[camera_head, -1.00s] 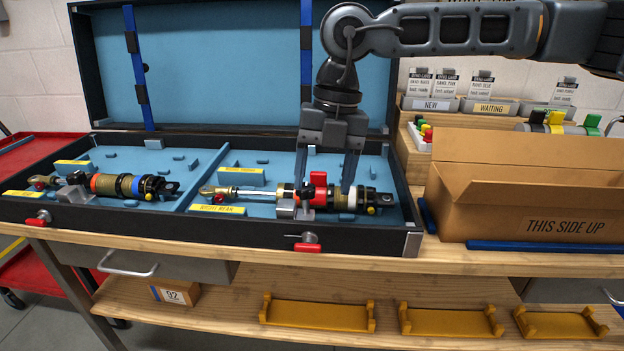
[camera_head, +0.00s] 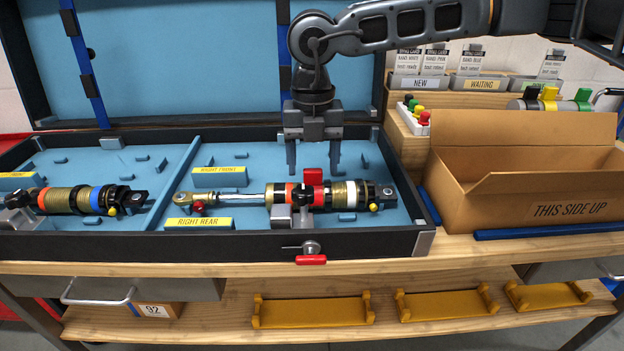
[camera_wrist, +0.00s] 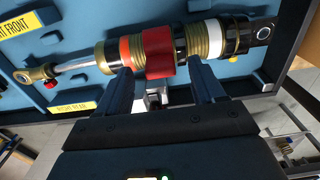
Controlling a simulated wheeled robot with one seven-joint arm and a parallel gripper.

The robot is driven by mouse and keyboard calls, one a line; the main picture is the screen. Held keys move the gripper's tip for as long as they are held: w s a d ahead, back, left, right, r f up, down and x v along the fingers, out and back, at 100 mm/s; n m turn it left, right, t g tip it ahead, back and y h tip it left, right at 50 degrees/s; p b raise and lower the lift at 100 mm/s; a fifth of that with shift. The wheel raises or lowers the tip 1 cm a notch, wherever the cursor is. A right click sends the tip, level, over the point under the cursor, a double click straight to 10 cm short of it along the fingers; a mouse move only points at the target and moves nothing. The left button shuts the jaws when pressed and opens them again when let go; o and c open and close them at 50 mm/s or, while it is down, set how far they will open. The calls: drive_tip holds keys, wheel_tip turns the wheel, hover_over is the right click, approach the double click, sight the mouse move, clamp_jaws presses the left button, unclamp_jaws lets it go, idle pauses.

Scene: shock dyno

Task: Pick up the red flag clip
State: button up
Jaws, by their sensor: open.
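The red flag clip (camera_head: 313,177) sits on the body of the right shock absorber (camera_head: 344,192), which lies in the open blue-lined case. Its upright red tab stands above the shock. My gripper (camera_head: 313,166) is open and empty, pointing down, with one finger on each side of the clip in the head view. In the wrist view the clip (camera_wrist: 158,52) appears between and just beyond the open fingertips (camera_wrist: 161,74). I cannot tell whether the fingers touch anything.
A second shock absorber (camera_head: 82,199) lies in the left compartment, past a blue divider (camera_head: 172,186). The case's front wall (camera_head: 200,244) has a red-handled latch (camera_head: 309,252). An open cardboard box (camera_head: 540,195) and a button box (camera_head: 413,115) stand to the right.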

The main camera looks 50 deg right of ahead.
sight(313, 177)
drive_tip(key=shift+f, duration=1.2)
drive_tip(key=shift+c, duration=0.5)
drive_tip(key=c, duration=1)
